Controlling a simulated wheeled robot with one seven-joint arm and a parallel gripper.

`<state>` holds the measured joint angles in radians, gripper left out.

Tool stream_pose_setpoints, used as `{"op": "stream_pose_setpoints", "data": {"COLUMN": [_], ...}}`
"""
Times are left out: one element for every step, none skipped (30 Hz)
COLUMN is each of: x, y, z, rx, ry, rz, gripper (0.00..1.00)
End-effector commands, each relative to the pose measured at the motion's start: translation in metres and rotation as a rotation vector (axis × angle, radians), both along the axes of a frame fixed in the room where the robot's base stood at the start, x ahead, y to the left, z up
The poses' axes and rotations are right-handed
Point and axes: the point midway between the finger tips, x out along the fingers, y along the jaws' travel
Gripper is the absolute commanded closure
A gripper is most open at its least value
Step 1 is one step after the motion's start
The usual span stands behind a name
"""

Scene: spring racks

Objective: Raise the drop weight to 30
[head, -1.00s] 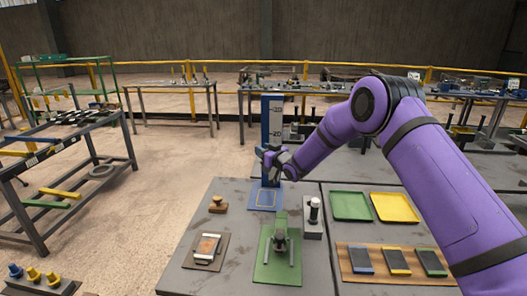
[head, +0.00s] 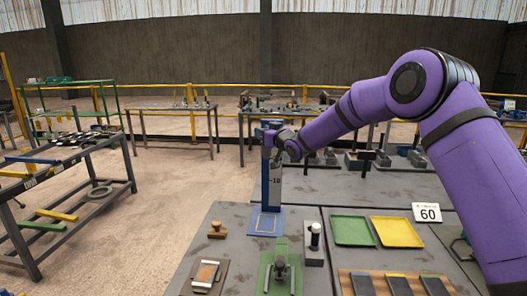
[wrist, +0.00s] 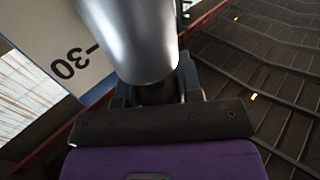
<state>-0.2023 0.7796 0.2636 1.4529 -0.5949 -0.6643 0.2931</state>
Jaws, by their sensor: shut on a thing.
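The drop tower is a blue post with a white number scale (head: 274,190) on a blue base (head: 264,222) at the far end of the grey bench. My gripper (head: 270,142) is at the upper part of the tower and covers the scale's top there. In the wrist view my gripper (wrist: 155,92) is shut on the drop weight (wrist: 135,40), a smooth silver cylinder. The 30 mark (wrist: 72,63) shows upside down just left of the weight in that view. In the head view my gripper hides the weight, so its exact level cannot be read there.
A green tray (head: 352,230), a yellow tray (head: 397,232) and a white sign reading 60 (head: 427,213) are to the right. A green-based fixture (head: 280,270) and a wooden stamp-like piece (head: 217,230) stand nearer. A railing (head: 232,113) runs behind.

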Motion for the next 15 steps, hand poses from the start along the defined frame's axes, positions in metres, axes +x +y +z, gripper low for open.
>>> {"op": "stream_pose_setpoints", "data": {"x": [0.0, 0.0, 0.0, 0.0, 0.0, 0.0, 0.0, 0.0, 0.0, 0.0, 0.0, 0.0, 0.0, 0.0, 0.0], "y": [0.0, 0.0, 0.0, 0.0, 0.0, -0.001, -0.001, -0.001, 0.0, 0.0, 0.0, 0.0, 0.0, 0.0, 0.0], "z": [0.011, 0.015, 0.02, 0.022, 0.025, 0.027, 0.029, 0.03, 0.031, 0.032, 0.032, 0.032, 0.032, 0.032, 0.032], "rx": [0.001, 0.001, 0.001, 0.002, 0.001, 0.001, 0.001, 0.001, 0.001, 0.001, 0.001, 0.001, 0.0, 0.0, 0.0], "ry": [-0.004, -0.004, -0.004, -0.004, -0.003, -0.001, -0.001, -0.001, -0.001, -0.001, -0.001, -0.001, 0.0, 0.0, 0.0], "rz": [0.0, 0.0, 0.0, 0.0, -0.001, -0.001, -0.001, -0.001, -0.001, 0.0, 0.0, 0.0, 0.0, 0.0, 0.0], "gripper": [1.0, 1.0, 1.0, 1.0, 1.0, 1.0, 1.0, 1.0, 1.0, 1.0, 1.0, 1.0, 1.0, 1.0, 1.0]}}
